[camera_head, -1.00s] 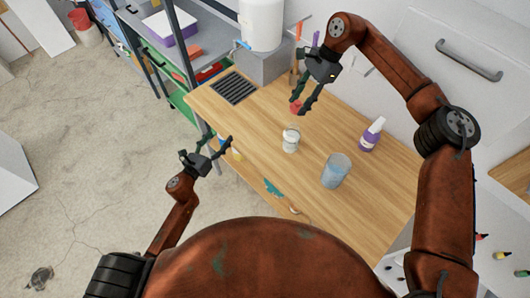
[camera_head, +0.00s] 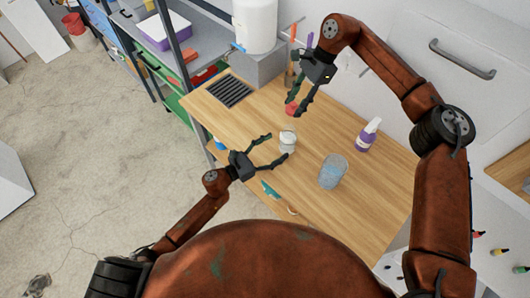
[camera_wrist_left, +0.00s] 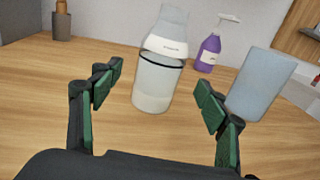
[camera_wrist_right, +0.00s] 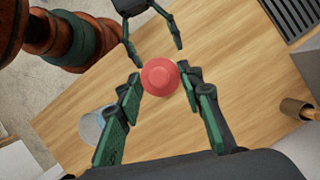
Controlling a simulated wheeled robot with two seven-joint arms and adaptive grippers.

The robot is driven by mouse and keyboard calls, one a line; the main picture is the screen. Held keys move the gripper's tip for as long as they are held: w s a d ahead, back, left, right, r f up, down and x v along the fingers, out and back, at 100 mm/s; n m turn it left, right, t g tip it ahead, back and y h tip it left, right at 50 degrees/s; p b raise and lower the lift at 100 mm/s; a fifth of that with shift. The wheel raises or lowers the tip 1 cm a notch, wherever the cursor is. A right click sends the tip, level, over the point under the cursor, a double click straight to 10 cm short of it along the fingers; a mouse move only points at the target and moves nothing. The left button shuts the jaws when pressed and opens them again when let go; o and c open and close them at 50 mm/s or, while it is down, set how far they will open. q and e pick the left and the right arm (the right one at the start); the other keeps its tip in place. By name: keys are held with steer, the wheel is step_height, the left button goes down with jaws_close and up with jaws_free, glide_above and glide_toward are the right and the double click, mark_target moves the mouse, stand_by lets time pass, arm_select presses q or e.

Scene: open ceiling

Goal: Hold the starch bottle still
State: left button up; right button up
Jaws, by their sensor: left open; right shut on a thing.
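The starch bottle, a white bottle (camera_head: 288,141), stands upright on the wooden table; it also shows in the left wrist view (camera_wrist_left: 153,85). My left gripper (camera_head: 279,147) is open, its fingertips spread on either side of the bottle's near side. In the left wrist view the bottle is centred between the fingers, with gaps on both sides. My right gripper (camera_head: 296,105) is above and behind the bottle, shut on a red round cap (camera_wrist_right: 160,77). The cap covers what lies under it in the right wrist view, so I cannot tell whether it touches the bottle.
A bluish clear cup (camera_head: 333,172) stands right of the bottle. A purple spray bottle (camera_head: 368,135) is farther right. A teal-headed tool (camera_head: 270,189) lies near the front edge. A dark grille (camera_head: 231,90) and a white tank (camera_head: 255,25) are at the back left.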

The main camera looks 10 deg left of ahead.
mark_target(288, 140)
arm_select(q)
steer(key=x, duration=0.6)
steer(key=shift+w+d, duration=0.1)
steer(key=shift+d, duration=0.05)
steer(key=shift+c, duration=0.4)
steer(key=c, duration=1.4)
steer(key=shift+c, duration=0.2)
arm_select(e)
steer(key=shift+d+f+m+t, duration=0.15)
steer(key=shift+f+m+t, duration=0.35)
steer(key=shift+m, duration=0.6)
steer(key=m, duration=0.1)
steer(key=f+m+t, duration=0.1)
steer(key=m, duration=0.1)
steer(key=shift+f+y, duration=0.25)
steer(key=shift+y, duration=0.05)
steer(key=m, duration=0.1)
steer(key=f+m+t, duration=0.1)
steer(key=m, duration=0.1)
steer(key=shift+s, duration=0.15)
steer(key=m, duration=0.1)
steer(key=m+t, duration=0.1)
steer(key=m, duration=0.2)
steer(key=shift+s+a+f+t+h, duration=0.25)
steer(key=shift+s+f+t+h, duration=0.05)
steer(key=shift+s+h, duration=0.1)
